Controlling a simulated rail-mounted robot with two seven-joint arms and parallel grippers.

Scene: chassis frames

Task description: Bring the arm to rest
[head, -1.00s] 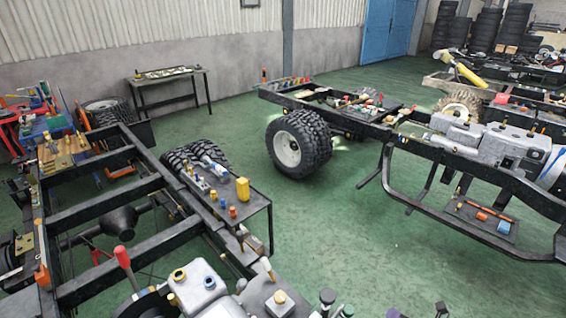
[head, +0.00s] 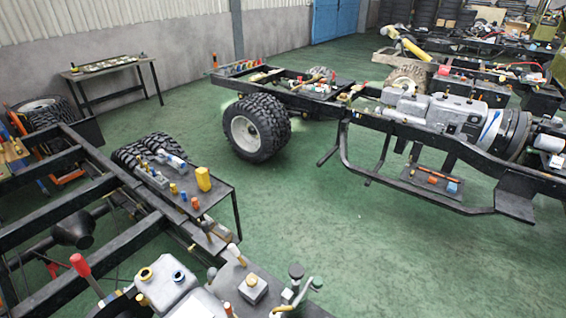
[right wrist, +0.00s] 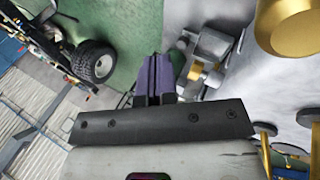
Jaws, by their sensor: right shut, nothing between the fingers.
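My right gripper (right wrist: 154,78) shows only in the right wrist view, with its two purple fingers pressed together and nothing between them. A gold round part (right wrist: 290,25) is close by at the upper right of that view, apart from the fingers. Neither gripper shows in the head view, and my left gripper is in no frame.
A chassis frame (head: 60,210) fills the left, with a shelf of small parts (head: 215,190). A second chassis (head: 450,165) stands at the right, with a large tyre (head: 257,128). A bench (head: 108,68) is by the wall. Green floor (head: 300,220) lies open between.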

